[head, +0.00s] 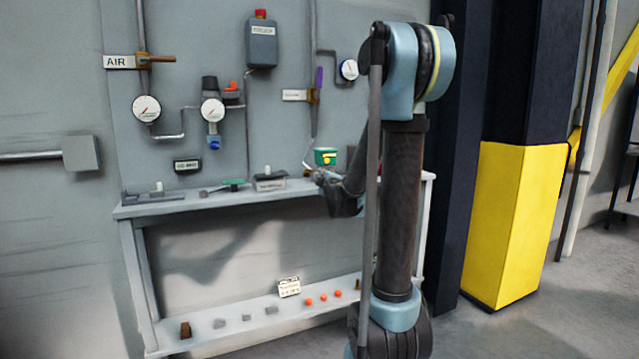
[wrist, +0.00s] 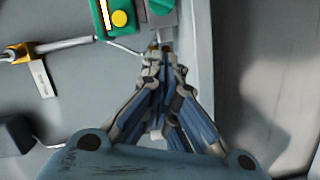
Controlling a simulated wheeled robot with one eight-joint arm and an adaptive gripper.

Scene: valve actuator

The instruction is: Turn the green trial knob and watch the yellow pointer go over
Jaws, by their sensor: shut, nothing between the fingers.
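A green housing (head: 326,157) with a yellow mark stands above the right part of the bench in the head view. In the wrist view the green housing (wrist: 121,36) is at the top, with a round yellow disc (wrist: 120,18) and a pale, yellow-edged strip on its face. A smaller green part (wrist: 161,6) sits beside it on a grey block; I cannot tell whether it is the trial knob. My gripper (wrist: 165,49) is shut and empty, its tips close to a small brass-coloured piece below the grey block; contact is unclear. In the head view my gripper (head: 314,174) is just below the housing.
The bench (head: 185,203) carries a green-handled part (head: 235,185) and small grey fittings. Gauges, pipes and a grey box (head: 262,45) hang on the wall behind. A yellow-based column (head: 510,225) stands right. The lower shelf holds small blocks and orange pieces.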

